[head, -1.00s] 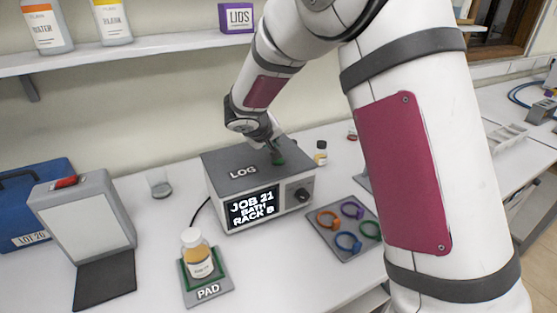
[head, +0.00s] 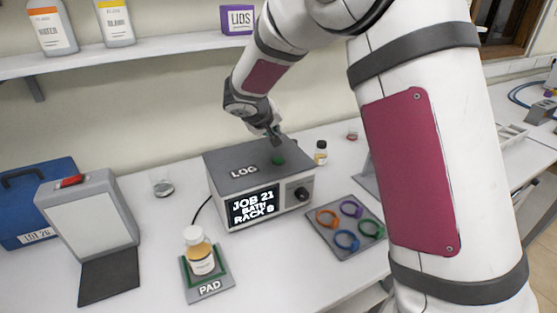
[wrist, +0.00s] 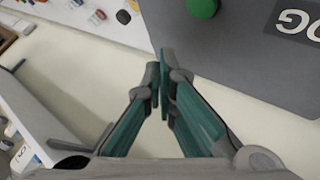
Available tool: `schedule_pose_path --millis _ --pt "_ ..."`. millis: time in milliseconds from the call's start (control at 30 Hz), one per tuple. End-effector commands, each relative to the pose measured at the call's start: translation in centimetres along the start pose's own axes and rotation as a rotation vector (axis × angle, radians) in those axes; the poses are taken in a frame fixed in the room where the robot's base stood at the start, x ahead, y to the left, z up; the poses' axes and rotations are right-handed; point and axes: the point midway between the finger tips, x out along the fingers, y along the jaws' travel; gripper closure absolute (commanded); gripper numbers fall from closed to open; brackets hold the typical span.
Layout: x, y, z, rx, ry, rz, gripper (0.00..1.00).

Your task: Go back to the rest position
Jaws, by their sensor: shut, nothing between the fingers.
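My gripper (head: 275,138) is shut and empty, above the back part of the grey LOG box (head: 225,172). In the wrist view my gripper's fingertips (wrist: 161,82) meet, with nothing between them. The round green button (head: 278,159) on top of the box lies just below the fingers, apart from them. The button also shows at the top of the wrist view (wrist: 201,7). The box's screen (head: 254,206) reads "JOB 21 BATH RACK 8".
A capped jar of amber liquid (head: 201,258) stands on the PAD (head: 209,289). A tray of coloured rings (head: 325,234) lies right of the box. A small dark bottle (head: 321,153) stands behind. A shelf (head: 150,57) with bottles runs along the wall.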

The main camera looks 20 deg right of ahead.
Motion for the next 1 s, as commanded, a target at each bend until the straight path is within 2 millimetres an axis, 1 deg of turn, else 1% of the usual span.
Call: schedule_pose_path --millis 100,167,267,367,500,567,700,900,1000 --pt "-0.1 0.1 0.0 0.001 -0.001 0.000 1.00" --pt "-0.5 0.5 0.1 0.004 -0.003 0.002 1.00" --pt "-2.1 2.1 0.7 0.018 -0.016 0.005 1.00" --pt "-4.8 4.4 2.0 0.039 -0.041 0.005 1.00" --pt "-9.0 7.4 4.6 0.072 -0.083 -0.009 1.00" --pt "-10.7 8.5 6.0 0.087 -0.101 -0.018 1.00" --pt "-14.6 10.4 9.3 0.120 -0.137 -0.054 1.00" --pt "-19.8 11.8 14.4 0.166 -0.172 -0.129 1.00" --pt "-22.1 11.9 17.0 0.186 -0.180 -0.177 1.00"
